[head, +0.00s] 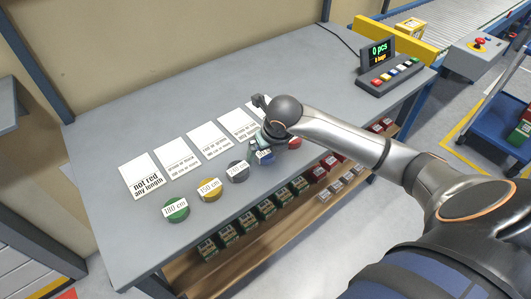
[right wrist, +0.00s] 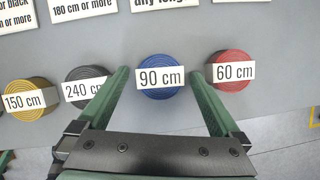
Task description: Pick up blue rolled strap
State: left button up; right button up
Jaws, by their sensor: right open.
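The blue rolled strap (right wrist: 160,62) lies on the grey table with a white "90 cm" label across it. In the right wrist view it sits between the two green fingers of my right gripper (right wrist: 160,82), which is open. I cannot tell how high the fingertips are above the table. In the head view the blue strap (head: 262,158) shows at the table's front edge, partly hidden by my right gripper (head: 262,138). My left gripper is in neither view.
Beside the blue strap are a red strap (right wrist: 231,84), a black strap (right wrist: 90,90) and a yellow strap (right wrist: 30,98). A green strap (head: 176,210) lies farther left. White printed cards (head: 145,178) lie behind the row. A shelf below holds several small boxes. A button panel (head: 390,77) stands at the right.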

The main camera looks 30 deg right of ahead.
jog(key=c, duration=1.4)
